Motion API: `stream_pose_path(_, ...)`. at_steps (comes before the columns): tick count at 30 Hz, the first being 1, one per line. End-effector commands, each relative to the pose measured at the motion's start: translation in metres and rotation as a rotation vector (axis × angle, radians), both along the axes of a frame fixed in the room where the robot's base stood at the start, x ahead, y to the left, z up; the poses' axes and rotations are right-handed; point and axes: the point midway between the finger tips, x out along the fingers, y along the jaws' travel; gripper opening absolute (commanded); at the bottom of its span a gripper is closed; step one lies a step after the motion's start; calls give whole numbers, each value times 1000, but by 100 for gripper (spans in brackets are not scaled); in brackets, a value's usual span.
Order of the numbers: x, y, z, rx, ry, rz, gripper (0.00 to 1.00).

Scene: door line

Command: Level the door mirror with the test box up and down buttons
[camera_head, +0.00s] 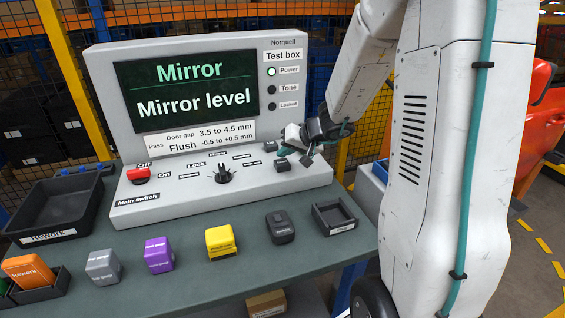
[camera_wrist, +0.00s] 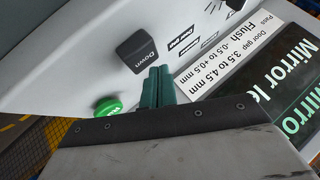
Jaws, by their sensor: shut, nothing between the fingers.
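The test box (camera_head: 110,75) stands on a bench. Its screen (camera_head: 185,88) reads "Mirror" and "Mirror level". The Power lamp (camera_head: 271,71) is lit green; the Tone lamp (camera_head: 271,89) and Locked lamp (camera_head: 271,105) are dark. The black Down button (camera_wrist: 137,52) shows in the wrist view, just beside my gripper (camera_wrist: 157,87). My gripper also shows in the head view (camera_head: 306,158), low over the panel's right end. Its teal fingers are shut and empty. Whether they touch the panel I cannot tell. I cannot make out the door mirror or the Up button's label.
A green button (camera_wrist: 108,106) is near my fingers. The panel has a rotary knob (camera_head: 222,174) and a red main switch (camera_head: 138,174). Yellow (camera_head: 220,243), purple (camera_head: 158,255) and grey (camera_head: 102,266) blocks stand in front. Orange bodywork (camera_head: 548,115) is at right.

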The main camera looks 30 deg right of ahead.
Motion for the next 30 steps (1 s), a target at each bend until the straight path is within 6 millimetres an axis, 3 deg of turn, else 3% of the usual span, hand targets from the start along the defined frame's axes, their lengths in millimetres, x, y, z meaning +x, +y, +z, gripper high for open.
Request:
stream_pose_path(8,0,0,1,0,0,0,0)
stream_pose_path(21,0,0,42,-1,-2,0,0)
stream_pose_path(30,0,0,50,1,0,-1,0)
